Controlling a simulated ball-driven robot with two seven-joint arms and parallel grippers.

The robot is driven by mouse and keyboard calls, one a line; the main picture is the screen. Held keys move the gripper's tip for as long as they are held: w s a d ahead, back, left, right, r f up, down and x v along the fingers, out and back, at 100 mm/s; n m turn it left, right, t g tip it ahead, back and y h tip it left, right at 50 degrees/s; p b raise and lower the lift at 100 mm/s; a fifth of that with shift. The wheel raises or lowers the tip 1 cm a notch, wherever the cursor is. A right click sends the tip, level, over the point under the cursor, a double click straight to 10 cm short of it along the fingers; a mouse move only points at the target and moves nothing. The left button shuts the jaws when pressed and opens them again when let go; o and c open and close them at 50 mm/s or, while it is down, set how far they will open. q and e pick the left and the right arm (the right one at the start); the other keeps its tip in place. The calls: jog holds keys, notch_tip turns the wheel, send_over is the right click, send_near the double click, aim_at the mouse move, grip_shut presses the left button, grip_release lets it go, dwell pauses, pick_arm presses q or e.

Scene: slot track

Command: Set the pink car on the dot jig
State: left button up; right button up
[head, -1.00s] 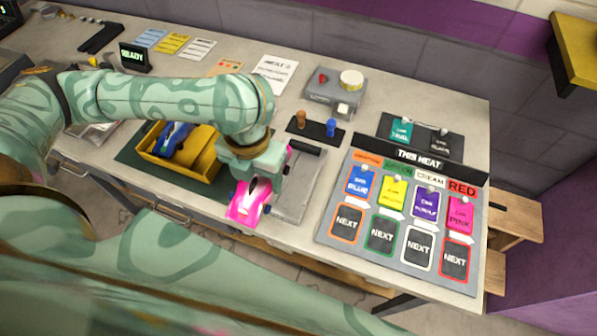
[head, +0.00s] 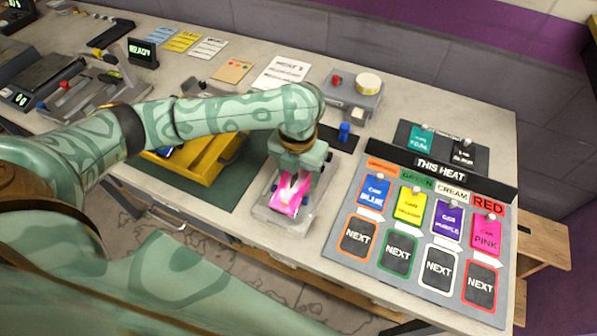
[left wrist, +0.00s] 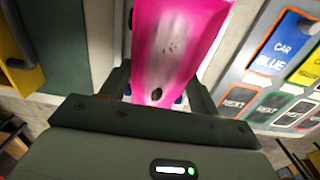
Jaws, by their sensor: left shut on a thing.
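The pink car (head: 290,193) is in my left gripper (head: 297,172), which is shut on it from above. In the left wrist view the pink car (left wrist: 175,45) runs up from between the two fingers. The car is over a pale grey plate (head: 320,212), which looks like the dot jig. The car and gripper hide most of the plate's surface, and no dot shows. I cannot tell whether the car touches the plate or hangs just above it. My right gripper is not in view.
A yellow tray (head: 208,168) stands on a dark green mat (head: 240,180) left of the plate, partly behind my arm. A heat board (head: 345,247) with coloured cards lies close on the right. A blue peg (head: 345,131) and a grey box (head: 350,100) stand behind.

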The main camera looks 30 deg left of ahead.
pick_arm(q)
jog(key=shift+f, duration=0.35)
jog(key=o, duration=1.1)
jog(key=shift+s, duration=0.1)
jog(key=shift+r, duration=0.2)
notch_tip(320, 180, up, 13)
jog(key=p, duration=0.5)
jog(key=shift+f, duration=0.2)
